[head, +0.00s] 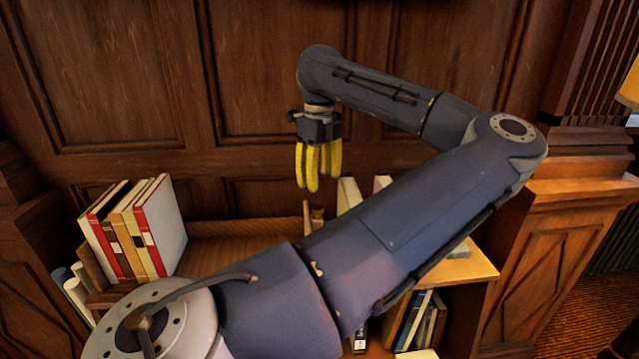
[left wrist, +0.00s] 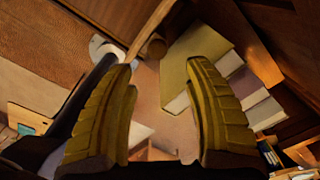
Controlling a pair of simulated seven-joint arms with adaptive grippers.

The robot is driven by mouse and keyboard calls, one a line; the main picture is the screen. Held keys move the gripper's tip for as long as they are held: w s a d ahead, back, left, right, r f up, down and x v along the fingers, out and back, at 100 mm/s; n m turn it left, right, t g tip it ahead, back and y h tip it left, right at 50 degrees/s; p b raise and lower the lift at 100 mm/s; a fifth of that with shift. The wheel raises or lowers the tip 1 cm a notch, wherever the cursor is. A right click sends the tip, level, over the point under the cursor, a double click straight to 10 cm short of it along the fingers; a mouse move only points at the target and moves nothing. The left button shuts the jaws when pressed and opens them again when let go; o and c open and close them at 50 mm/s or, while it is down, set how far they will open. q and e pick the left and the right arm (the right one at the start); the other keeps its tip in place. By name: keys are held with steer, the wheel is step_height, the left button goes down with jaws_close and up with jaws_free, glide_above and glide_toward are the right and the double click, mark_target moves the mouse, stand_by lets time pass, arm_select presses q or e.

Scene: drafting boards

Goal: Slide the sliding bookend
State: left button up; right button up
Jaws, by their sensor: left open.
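My left gripper (head: 319,180) has yellow fingers pointing down above the shelf top, in front of the wood panelling. It is open and empty. What looks like the sliding bookend (head: 307,216) is a thin upright wooden piece on the shelf, below the gripper and apart from it. My own arm hides its lower surroundings. In the left wrist view a thin wooden edge, likely the same bookend (left wrist: 150,32), shows beyond the open fingers, with a rounded wooden part beside it. My right gripper is not in view.
Pale books (head: 348,194) stand right of the bookend, partly behind my arm. A row of red and cream books (head: 134,236) stands at the left end of the shelf (head: 232,250). The shelf top between is bare. More books (head: 419,318) fill a lower compartment.

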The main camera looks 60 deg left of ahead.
arm_select(q)
steer(key=shift+r, duration=1.75)
